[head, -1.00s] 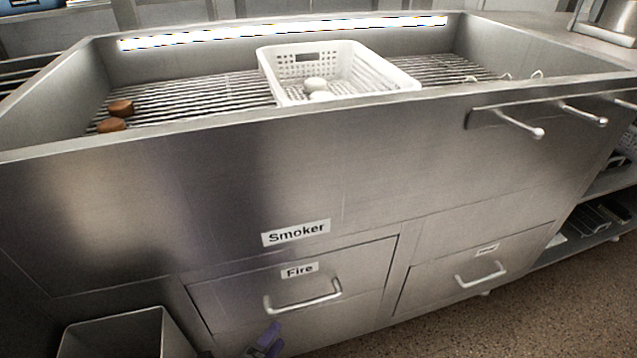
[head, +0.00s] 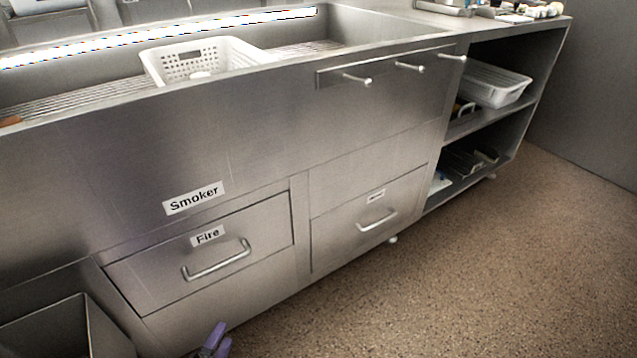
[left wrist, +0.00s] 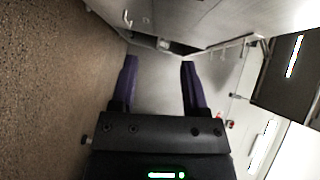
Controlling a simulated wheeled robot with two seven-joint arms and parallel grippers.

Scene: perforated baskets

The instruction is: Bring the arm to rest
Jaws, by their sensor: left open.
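My left gripper (head: 216,342) shows its purple fingertips at the bottom edge of the head view, low in front of the smoker cabinet and above the floor. In the left wrist view the two purple fingers (left wrist: 158,84) are spread apart with nothing between them. The rest of the left arm is out of the head view. My right gripper is in neither view.
The steel smoker (head: 130,160) with its Fire drawer (head: 150,272) stands ahead. A white perforated basket (head: 240,58) sits on its grate. A grey bin (head: 60,335) is at lower left. Shelves (head: 490,125) stand right. The speckled floor (head: 470,270) is clear at right.

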